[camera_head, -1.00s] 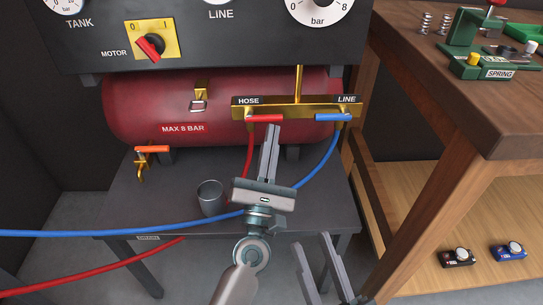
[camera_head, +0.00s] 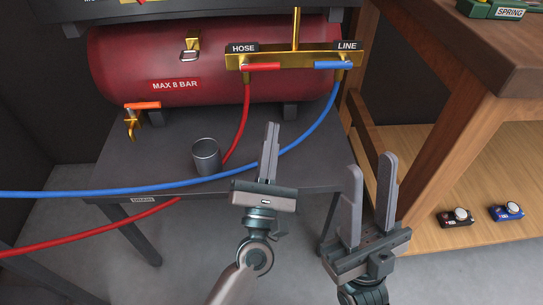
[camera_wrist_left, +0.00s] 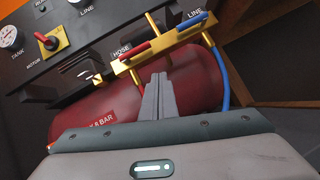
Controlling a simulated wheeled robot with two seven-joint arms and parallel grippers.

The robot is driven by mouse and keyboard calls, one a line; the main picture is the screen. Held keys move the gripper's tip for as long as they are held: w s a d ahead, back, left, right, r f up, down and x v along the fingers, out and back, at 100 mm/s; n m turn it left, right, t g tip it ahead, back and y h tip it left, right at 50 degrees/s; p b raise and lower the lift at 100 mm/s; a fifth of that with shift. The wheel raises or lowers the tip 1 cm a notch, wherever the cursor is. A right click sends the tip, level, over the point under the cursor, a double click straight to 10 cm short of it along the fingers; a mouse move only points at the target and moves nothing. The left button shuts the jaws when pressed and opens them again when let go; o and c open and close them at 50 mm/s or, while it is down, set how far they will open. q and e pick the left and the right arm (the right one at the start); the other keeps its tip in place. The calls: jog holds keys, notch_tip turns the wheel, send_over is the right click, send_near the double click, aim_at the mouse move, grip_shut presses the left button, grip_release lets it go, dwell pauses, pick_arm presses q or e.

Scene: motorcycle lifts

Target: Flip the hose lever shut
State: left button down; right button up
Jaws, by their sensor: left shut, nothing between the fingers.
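The hose lever is a red handle (camera_head: 262,66) under the HOSE label on the brass manifold (camera_head: 295,57). It lies level, pointing right, across the front of the manifold; it also shows in the left wrist view (camera_wrist_left: 134,51). The blue LINE lever (camera_head: 333,65) lies level beside it, pointing left. My left gripper (camera_head: 272,126) is shut and empty, pointing up, in front of and below the red lever and apart from it. My right gripper (camera_head: 371,172) stands to the right with its two fingers apart and nothing between them.
The red tank (camera_head: 130,55) stands on a dark stand (camera_head: 130,170). A grey cup (camera_head: 206,156) sits on the stand. Red (camera_head: 240,130) and blue (camera_head: 315,130) hoses hang from the manifold. An orange-handled drain valve (camera_head: 142,106) is at left. A wooden bench (camera_head: 470,90) is at right.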

pick_arm(q)
jog(key=shift+d+v, duration=0.15)
jog(key=shift+v, duration=0.65)
jog(key=shift+d+v, duration=0.15)
jog(key=shift+v, duration=0.7)
